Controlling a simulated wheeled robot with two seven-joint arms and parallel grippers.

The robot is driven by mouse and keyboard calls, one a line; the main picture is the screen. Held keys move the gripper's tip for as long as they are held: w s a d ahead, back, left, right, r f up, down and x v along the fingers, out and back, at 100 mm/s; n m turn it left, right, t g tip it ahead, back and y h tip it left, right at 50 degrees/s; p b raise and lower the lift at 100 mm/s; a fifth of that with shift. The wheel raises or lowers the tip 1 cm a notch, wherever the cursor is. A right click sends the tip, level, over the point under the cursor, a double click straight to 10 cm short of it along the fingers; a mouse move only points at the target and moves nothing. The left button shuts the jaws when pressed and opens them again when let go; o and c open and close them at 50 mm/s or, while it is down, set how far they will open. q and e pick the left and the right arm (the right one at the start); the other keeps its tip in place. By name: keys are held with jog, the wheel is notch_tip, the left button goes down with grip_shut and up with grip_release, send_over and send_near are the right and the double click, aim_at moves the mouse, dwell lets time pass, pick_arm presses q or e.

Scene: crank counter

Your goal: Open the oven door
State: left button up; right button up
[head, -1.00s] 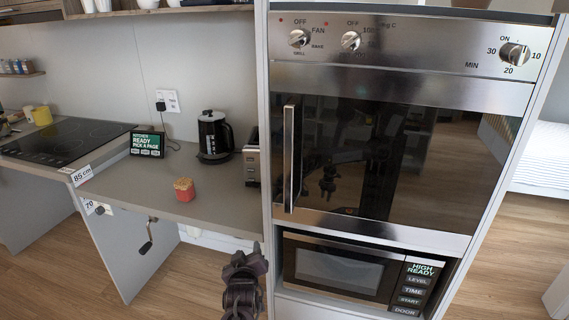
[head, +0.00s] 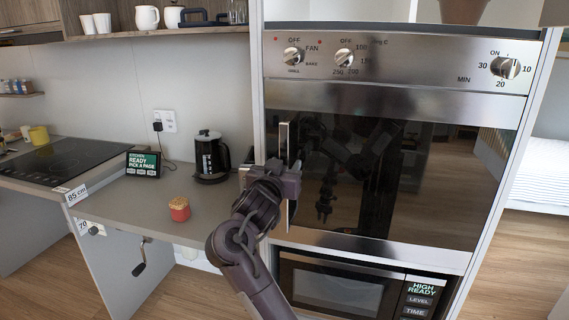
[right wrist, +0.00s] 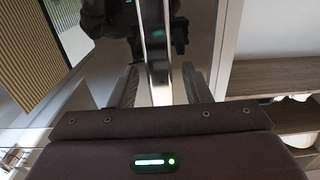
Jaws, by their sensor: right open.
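The oven door (head: 440,215) is a dark glass panel with steel bands, and it is closed. Its upright steel bar handle (head: 284,141) runs along the door's left edge. My right gripper (head: 280,174) is at the handle and hides its middle part in the head view. In the right wrist view the handle (right wrist: 156,50) stands between the two spread fingers (right wrist: 160,88), with a gap visible on each side. My right gripper is open. My left gripper is not in view.
Above the door is a panel with knobs (head: 505,68). A microwave (head: 330,290) sits below. A crank (head: 140,262) hangs under the counter.

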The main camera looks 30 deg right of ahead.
jog(key=shift+w+d, duration=0.2)
jog(key=shift+d, duration=0.05)
grip_shut()
